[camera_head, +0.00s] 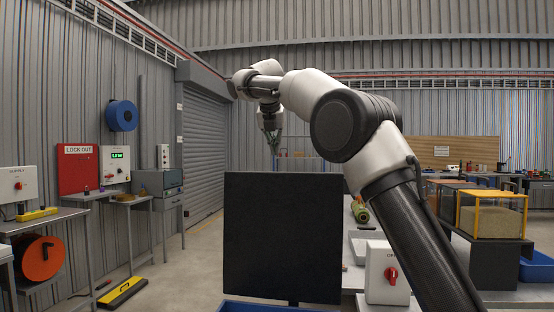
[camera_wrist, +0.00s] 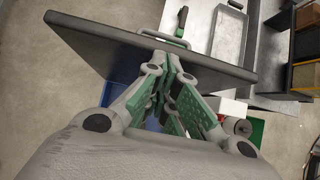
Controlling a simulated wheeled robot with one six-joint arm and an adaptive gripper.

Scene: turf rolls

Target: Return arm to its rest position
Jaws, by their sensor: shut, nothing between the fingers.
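My arm reaches up from the lower right of the head view, bends at a large elbow and extends left. My gripper (camera_head: 274,150) hangs from its end, pointing down, just above the top edge of a black upright panel (camera_head: 283,238) as seen from the head. In the wrist view the green-padded fingers of my gripper (camera_wrist: 172,75) are together with nothing held. The dark panel (camera_wrist: 110,45) lies just beyond the fingertips there; whether they touch it I cannot tell.
A white box with a red knob (camera_head: 388,273) stands right of the panel. A grey tray (camera_head: 361,248) and a green cylindrical thing (camera_head: 360,211) lie behind it. A yellow-framed stand (camera_head: 491,210) is at right. Open floor (camera_head: 185,262) lies left of the panel.

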